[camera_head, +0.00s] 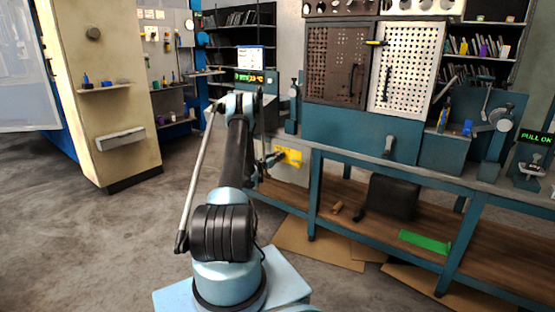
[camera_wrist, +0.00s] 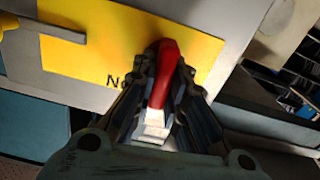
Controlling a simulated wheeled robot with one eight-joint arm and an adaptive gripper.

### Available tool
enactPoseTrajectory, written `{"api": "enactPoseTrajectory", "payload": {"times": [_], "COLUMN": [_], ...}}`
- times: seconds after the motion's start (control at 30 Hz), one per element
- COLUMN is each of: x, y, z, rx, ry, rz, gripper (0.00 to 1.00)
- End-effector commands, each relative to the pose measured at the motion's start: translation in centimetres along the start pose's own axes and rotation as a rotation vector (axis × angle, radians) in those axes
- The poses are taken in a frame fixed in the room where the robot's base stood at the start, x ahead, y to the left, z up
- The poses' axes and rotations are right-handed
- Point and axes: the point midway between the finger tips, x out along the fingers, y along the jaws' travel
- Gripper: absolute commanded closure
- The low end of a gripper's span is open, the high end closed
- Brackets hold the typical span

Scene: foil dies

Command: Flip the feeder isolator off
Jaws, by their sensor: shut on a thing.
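The feeder isolator shows in the wrist view as a red handle (camera_wrist: 165,72) with a pale lower end, in front of a yellow plate (camera_wrist: 85,45). Part of a dark label, "No", can be read beside the handle; the rest is hidden. My gripper (camera_wrist: 162,75) is shut on the red handle, with a finger on each side of it. In the head view the yellow plate (camera_head: 291,155) is on a pale panel at the left end of the bench, and my gripper (camera_head: 275,159) is at its left edge. The handle is too small to make out there.
A grey bar with a yellow end (camera_wrist: 62,30) crosses the plate's upper left in the wrist view. The teal bench (camera_head: 400,172) runs right of my arm, with cardboard (camera_head: 318,242) below. Open floor (camera_head: 95,235) lies to the left.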

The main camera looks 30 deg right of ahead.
Motion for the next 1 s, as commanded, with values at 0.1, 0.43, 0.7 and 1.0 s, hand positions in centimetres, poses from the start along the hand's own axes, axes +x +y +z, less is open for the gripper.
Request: {"api": "enactPoseTrajectory", "payload": {"times": [0.1,0.43,0.7,1.0], "x": [0.0,-0.1,-0.1,-0.1], "y": [-0.1,-0.5,-0.9,-1.3], "z": [0.0,0.0,0.1,0.3], "rx": [-0.011,-0.159,-0.402,-0.687], "ry": [0.0,0.001,0.001,0.003], "rz": [-0.002,-0.004,-0.005,-0.006], "gripper": [1.0,1.0,1.0,1.0]}}
